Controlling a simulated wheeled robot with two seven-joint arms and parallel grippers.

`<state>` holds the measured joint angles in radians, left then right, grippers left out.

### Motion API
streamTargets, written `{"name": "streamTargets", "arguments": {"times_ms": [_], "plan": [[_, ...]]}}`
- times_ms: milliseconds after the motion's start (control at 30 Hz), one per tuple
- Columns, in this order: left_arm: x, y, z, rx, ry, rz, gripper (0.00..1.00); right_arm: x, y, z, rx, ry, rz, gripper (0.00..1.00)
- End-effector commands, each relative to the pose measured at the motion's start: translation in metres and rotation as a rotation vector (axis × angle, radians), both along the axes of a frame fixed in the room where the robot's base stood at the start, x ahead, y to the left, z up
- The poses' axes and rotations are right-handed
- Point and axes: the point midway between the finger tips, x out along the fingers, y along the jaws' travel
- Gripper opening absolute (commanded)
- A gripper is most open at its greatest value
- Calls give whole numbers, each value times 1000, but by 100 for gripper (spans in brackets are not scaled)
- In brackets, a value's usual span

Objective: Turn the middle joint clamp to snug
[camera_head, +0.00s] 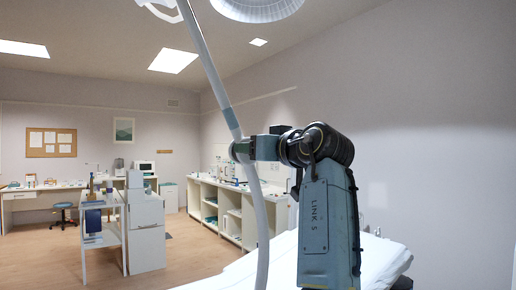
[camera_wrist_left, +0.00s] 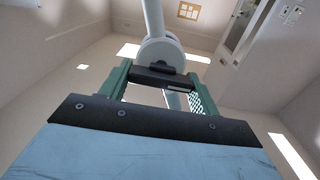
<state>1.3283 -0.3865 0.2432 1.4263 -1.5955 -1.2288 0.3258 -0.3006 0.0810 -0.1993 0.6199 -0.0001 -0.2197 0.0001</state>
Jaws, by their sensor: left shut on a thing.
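The jointed arm shows in the head view as an upper pale tube (camera_head: 207,62) and a lower pale tube (camera_head: 262,225), meeting at the middle joint (camera_head: 238,156). My left gripper (camera_head: 245,149) reaches that joint from the right. In the left wrist view the joint is a round pale hub (camera_wrist_left: 161,53) with a dark clamp piece (camera_wrist_left: 160,77) in front of it. My left gripper (camera_wrist_left: 160,82) has its green fingers on both sides of this clamp and is shut on it. The clamp's exact turn is hard to read. My right gripper is not in view.
A white-covered couch (camera_head: 384,258) lies below, behind my arm. A large round lamp head (camera_head: 257,8) hangs at the top. A white cart (camera_head: 146,233) and a long counter (camera_head: 222,210) stand further back. Open floor (camera_head: 185,250) lies at left.

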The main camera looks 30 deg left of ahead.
Motion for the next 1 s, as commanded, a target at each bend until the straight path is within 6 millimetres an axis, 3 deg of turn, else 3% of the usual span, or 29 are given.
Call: {"name": "streamTargets", "arguments": {"times_ms": [700,1000], "plan": [[3,-1,2,221,487,1,39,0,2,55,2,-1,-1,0],[3,-1,0,284,629,0,39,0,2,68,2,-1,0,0]]}}
